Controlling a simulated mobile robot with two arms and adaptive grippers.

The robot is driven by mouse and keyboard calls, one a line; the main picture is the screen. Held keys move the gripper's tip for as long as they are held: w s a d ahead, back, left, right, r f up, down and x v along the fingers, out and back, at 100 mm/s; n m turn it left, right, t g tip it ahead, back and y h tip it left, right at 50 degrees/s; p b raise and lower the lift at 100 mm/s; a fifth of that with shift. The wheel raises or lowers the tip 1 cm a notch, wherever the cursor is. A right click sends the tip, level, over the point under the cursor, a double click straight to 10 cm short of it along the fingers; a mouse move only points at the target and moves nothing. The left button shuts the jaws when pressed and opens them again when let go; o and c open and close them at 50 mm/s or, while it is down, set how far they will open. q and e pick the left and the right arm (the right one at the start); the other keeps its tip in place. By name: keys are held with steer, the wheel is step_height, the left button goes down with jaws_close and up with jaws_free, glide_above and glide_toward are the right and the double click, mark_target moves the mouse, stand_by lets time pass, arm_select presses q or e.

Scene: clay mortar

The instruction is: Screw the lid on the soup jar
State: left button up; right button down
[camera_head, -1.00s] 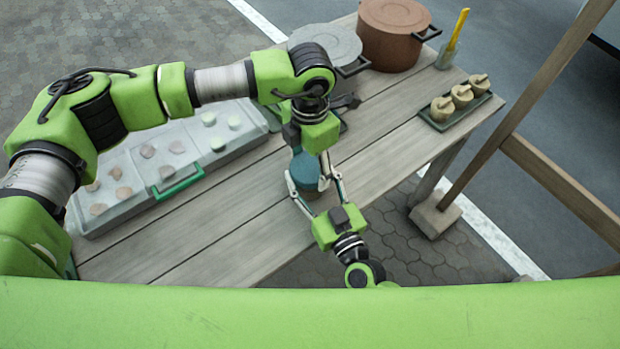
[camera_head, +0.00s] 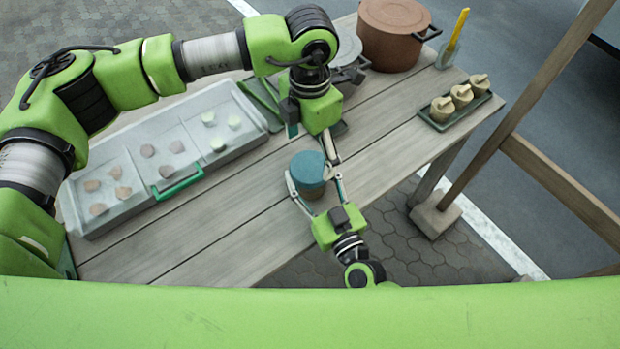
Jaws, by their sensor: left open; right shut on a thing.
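The soup jar (camera_head: 309,189) stands upright near the table's front edge, its lower part partly covered by my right gripper. The blue-green lid (camera_head: 308,167) sits on top of the jar; I cannot tell how tightly. My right gripper (camera_head: 314,188) comes from the front edge and is shut around the jar, one finger on each side. My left gripper (camera_head: 311,141) is open and empty, pointing down just behind and above the lid, apart from it. Its fingers are partly hidden by its green body.
A clear tray (camera_head: 110,217) with several round pieces and a green handle lies on the left. A green tray (camera_head: 452,122) with several beige cups and a yellow-handled brush (camera_head: 452,40) are on the right.

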arm_select(q)
step_height(320, 180, up, 6)
steer(key=shift+r, duration=0.1)
arm_select(e)
steer(key=c, duration=0.8)
jaws_free()
steer(key=shift+s, duration=0.1)
steer(key=shift+s+d+f, duration=0.1)
steer(key=shift+s+d, duration=0.1)
steer(key=shift+s, duration=0.1)
steer(key=v, duration=1.1)
